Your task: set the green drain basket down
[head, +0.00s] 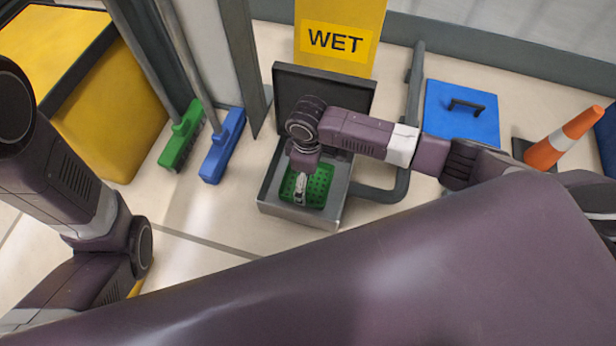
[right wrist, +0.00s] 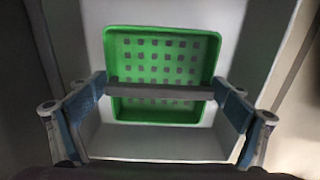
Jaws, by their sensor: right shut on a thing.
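The green drain basket (head: 318,189) is a perforated tray with a dark handle bar across it. In the head view it is inside the grey metal sump box (head: 270,208), whose dark lid (head: 330,88) stands open behind. My right gripper (head: 300,190) reaches down over the basket. In the right wrist view the basket (right wrist: 165,62) shows below the handle bar (right wrist: 160,91), and my right gripper's fingers (right wrist: 163,93) are at the two ends of the bar, shut on it. Whether the basket touches the box floor cannot be told. My left gripper is out of view; only my left arm shows.
A yellow WET sign (head: 338,38) stands behind the box. A grey pipe rail (head: 404,150) runs to its right, near a blue lid with a handle (head: 440,120) and an orange cone (head: 562,140). Green (head: 182,135) and blue (head: 222,146) brooms stand left.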

